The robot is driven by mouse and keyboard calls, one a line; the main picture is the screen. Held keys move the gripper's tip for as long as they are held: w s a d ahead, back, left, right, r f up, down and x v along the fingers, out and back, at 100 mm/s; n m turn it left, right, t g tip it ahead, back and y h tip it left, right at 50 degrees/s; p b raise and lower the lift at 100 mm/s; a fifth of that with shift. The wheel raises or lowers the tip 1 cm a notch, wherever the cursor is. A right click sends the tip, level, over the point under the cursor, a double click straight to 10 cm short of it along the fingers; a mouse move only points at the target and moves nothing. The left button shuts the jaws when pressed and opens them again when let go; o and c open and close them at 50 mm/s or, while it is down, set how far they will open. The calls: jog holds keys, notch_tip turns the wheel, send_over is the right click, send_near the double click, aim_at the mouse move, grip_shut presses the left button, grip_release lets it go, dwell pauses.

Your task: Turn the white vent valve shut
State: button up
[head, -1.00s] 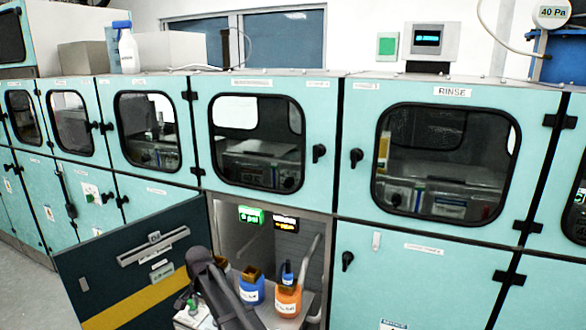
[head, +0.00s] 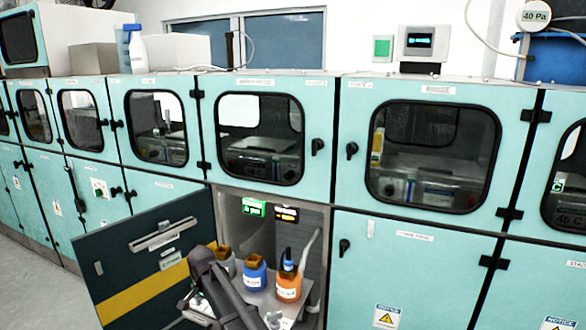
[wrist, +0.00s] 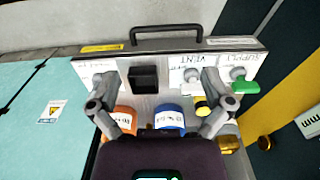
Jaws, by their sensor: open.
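In the wrist view a white panel (wrist: 172,61) carries valves, with upside-down lettering reading VENT and SUPPLY. The white vent valve (wrist: 191,76) sits by the VENT lettering, partly covered by my gripper's right finger. A green-handled valve (wrist: 243,86) stands to its right, by SUPPLY. My gripper (wrist: 158,92) is open and empty over the panel, its fingers spread wide. The right finger lies close to the vent valve; I cannot tell whether they touch. In the head view my arm hides the panel's middle and the vent valve.
The dark cabinet door (head: 146,262) hangs open at left. Teal closed cabinets (head: 400,270) flank the opening. A black block (wrist: 143,78) stands on the panel.

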jog(key=s+d+f+n+b, duration=0.1)
jog(key=s+d+f+b, duration=0.15)
jog(key=d, duration=0.95)
jog(key=s+d+f+n+b, duration=0.1)
jog(key=s+d+f+b, duration=0.15)
jog(key=d, duration=0.85)
jog(key=s+d+f+n+b, duration=0.1)
jog(key=s+d+f+b, duration=0.15)
jog(key=s+d, duration=0.55)
jog(key=s+d+f+n+b, duration=0.2)
jog(key=s+d+f, duration=0.15)
jog(key=d, duration=0.85)
notch_tip(320, 180, up, 16)
jog(key=p, duration=1.5)
jog(key=shift+r, duration=0.15)
jog(key=shift+w, duration=0.1)
